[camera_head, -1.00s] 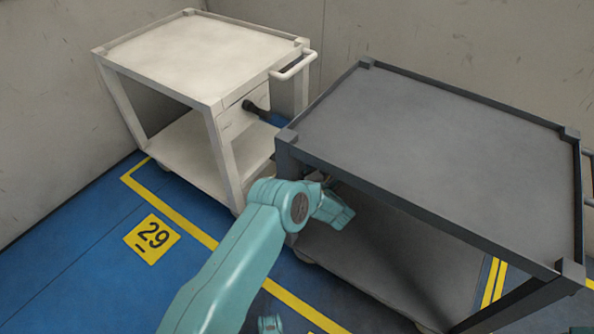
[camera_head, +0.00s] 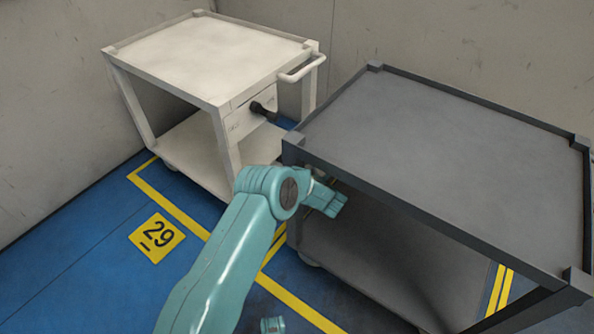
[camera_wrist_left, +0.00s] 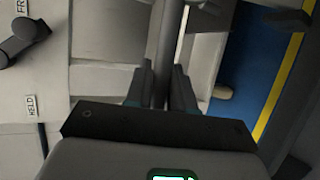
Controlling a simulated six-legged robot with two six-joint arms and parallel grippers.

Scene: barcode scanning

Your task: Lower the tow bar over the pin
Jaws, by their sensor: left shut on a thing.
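In the left wrist view, my left gripper (camera_wrist_left: 164,82) is shut on a grey bar (camera_wrist_left: 172,35), which looks like the tow bar. The bar runs away from the jaws toward the top edge of that view. In the head view, my left wrist (camera_head: 325,199) is beside the near left corner of the grey cart (camera_head: 440,140); its fingertips and the bar are hidden there. I cannot make out the pin for certain. A dark knob (camera_wrist_left: 22,38) sits on a pale panel with FREE and HELD labels.
The white cart (camera_head: 215,55) stands to the left, with a handle (camera_head: 302,68) and a dark knob (camera_head: 257,107) on its near side. The gap between the carts is narrow.

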